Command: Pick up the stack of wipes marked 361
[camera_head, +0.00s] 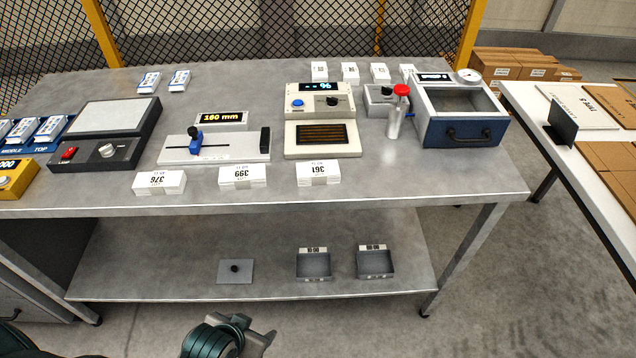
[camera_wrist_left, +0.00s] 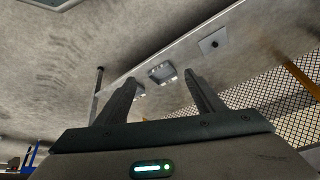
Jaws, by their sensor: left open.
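The stack of wipes marked 361 (camera_head: 318,173) is a white block near the front edge of the grey metal table, with its label upside down in the head view. It lies in front of the beige device with the dark slotted plate. Similar stacks marked 399 (camera_head: 242,177) and 376 (camera_head: 159,183) lie to its left. My left gripper (camera_head: 252,335) is low at the bottom of the head view, in front of the table and well away from the stack. In the left wrist view its two fingers (camera_wrist_left: 160,82) are apart with nothing between them. My right gripper is not in view.
The beige device (camera_head: 322,103), a slide gauge (camera_head: 215,148), a red-capped bottle (camera_head: 396,118) and a blue drawer box (camera_head: 462,118) stand behind the stacks. The lower shelf (camera_head: 160,265) holds two small grey bins (camera_head: 313,265). The tabletop right of stack 361 is clear.

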